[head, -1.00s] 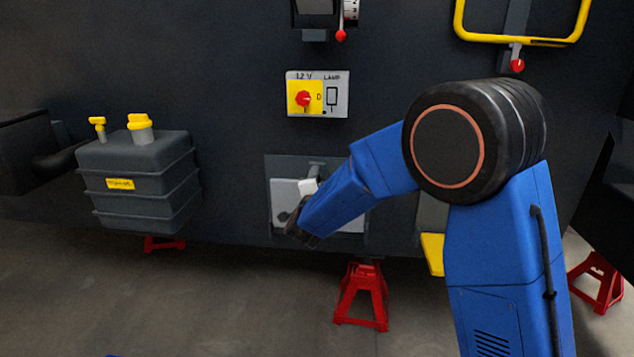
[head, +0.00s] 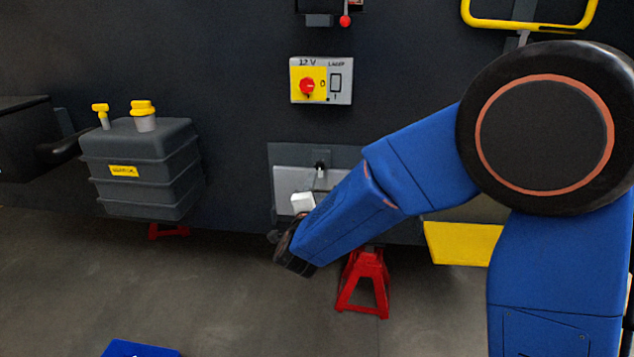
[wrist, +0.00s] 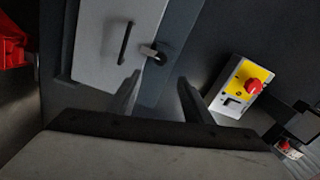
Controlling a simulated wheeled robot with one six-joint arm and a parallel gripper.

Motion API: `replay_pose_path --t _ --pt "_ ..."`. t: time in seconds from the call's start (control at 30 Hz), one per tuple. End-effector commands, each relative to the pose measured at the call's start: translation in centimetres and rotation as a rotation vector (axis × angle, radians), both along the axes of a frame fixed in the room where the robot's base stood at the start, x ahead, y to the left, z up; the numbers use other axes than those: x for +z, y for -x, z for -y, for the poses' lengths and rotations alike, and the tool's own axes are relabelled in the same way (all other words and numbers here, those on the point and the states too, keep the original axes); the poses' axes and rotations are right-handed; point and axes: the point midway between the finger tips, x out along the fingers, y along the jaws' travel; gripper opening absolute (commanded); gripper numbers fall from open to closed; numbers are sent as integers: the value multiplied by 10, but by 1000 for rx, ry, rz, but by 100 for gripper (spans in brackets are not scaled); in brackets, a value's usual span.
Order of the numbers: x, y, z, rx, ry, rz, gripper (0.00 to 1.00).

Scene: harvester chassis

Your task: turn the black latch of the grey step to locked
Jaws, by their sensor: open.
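The grey step (head: 290,180) is a light grey plate in a darker grey frame on the dark chassis wall. The black latch (head: 320,166) sits at the plate's upper edge, with a pale tip pointing down over it. In the wrist view the latch (wrist: 158,54) lies just beyond the fingertips, its pale tip overlapping the plate (wrist: 98,45); a dark bar handle (wrist: 125,43) is beside it. My gripper (wrist: 158,77) is open and empty, with the latch ahead of the gap and apart from the fingers. In the head view my forearm hides the plate's lower right.
A switch box (head: 337,82) with a red knob is above the step, and shows right of my fingers in the wrist view (wrist: 238,88). A grey tank (head: 150,175) hangs to the left. A red stand (head: 365,285) and a yellow step (head: 458,243) are below and right.

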Motion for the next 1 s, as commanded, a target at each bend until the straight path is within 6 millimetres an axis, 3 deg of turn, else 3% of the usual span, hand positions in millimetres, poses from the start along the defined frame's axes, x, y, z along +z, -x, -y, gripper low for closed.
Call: replay_pose_path --t 0.13,0.33,0.77,1.0 --pt "0 21 -1 2 0 0 46" --pt "0 34 -1 0 0 1 46" --pt "3 34 2 8 4 -7 46" --pt "23 24 31 117 72 -97 46"
